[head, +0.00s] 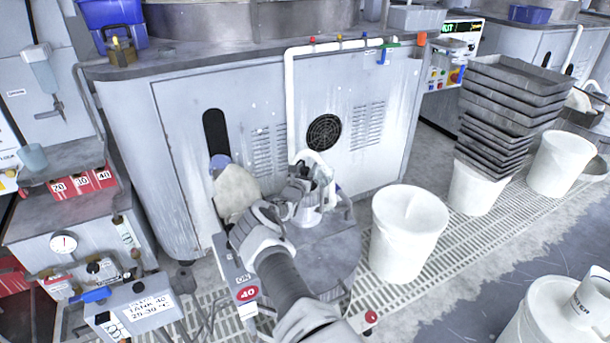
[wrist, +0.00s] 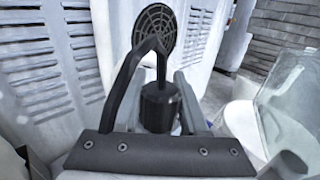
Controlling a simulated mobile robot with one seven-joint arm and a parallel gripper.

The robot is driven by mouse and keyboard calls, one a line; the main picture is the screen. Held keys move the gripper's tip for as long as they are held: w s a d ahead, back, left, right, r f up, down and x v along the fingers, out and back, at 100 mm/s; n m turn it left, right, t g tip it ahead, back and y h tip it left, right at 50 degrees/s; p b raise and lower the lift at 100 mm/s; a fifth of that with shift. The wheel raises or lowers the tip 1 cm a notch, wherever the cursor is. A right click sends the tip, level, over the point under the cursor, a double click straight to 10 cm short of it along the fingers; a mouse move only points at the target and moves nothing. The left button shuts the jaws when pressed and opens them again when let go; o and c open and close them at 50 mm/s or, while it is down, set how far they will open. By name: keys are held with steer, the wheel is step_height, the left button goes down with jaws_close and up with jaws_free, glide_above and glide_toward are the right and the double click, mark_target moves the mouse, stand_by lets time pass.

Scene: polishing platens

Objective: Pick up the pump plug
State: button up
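A black cylindrical body with a thin black stem and a bent black strip, which looks like the pump plug (wrist: 158,108), shows in the middle of the wrist view. The grey fingers of my gripper (wrist: 160,92) stand apart on either side of it. I cannot tell whether they press on it. In the head view my gripper (head: 308,178) is above a round grey stand top, in front of the grey cabinet. My gripper and wrist hide most of the plug there. A white body with a blue rim (head: 305,217) shows just below the gripper.
The grey cabinet (head: 265,95) with a round black vent (head: 324,132) stands close behind. A white rounded container (head: 235,190) is left of my gripper. A white bucket (head: 408,232) stands to the right, with stacked grey trays (head: 510,95) beyond. A control box (head: 140,312) sits at lower left.

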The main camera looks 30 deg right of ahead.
jaws_close()
